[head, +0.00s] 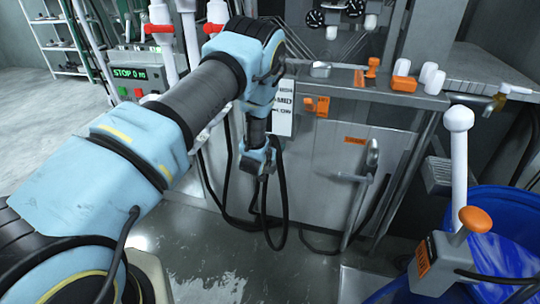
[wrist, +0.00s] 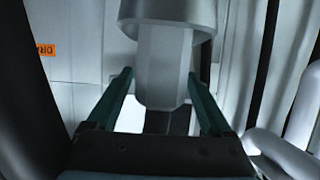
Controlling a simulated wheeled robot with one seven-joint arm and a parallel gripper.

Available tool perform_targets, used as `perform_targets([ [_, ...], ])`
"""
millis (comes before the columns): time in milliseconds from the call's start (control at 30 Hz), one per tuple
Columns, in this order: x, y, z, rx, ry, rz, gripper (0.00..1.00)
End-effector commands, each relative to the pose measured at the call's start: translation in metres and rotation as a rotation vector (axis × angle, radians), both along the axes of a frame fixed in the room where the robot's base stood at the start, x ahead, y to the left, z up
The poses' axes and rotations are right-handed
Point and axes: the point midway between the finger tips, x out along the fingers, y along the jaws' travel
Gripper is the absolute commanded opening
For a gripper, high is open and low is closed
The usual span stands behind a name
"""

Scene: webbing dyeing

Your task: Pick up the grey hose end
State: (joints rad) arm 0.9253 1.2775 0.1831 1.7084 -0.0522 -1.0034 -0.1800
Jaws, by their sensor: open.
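The grey hose end (wrist: 165,65) fills the upper middle of the wrist view. It has a wide round collar and a narrower faceted part that points down in the picture. My gripper (wrist: 159,75) is open, with one dark green finger on each side of the faceted part. I see a gap on both sides, so the fingers do not appear to press on it. In the head view my gripper (head: 258,170) hangs in front of the steel machine panel, near a black hose (head: 285,215). I cannot make out the hose end there, as my gripper covers that spot.
The wet floor (head: 200,255) below is open.

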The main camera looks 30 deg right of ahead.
Motion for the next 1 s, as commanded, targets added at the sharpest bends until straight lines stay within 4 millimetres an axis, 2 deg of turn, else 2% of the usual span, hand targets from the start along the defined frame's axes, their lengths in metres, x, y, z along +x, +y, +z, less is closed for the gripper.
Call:
perform_targets([
  [167,-0.0002,0.0002,-0.0003,0.0,0.0,0.0,0.82],
  [900,-0.0004,0.0003,-0.0001,0.0,0.0,0.0,0.0],
  [1000,-0.0004,0.0003,-0.0001,0.0,0.0,0.0,0.0],
])
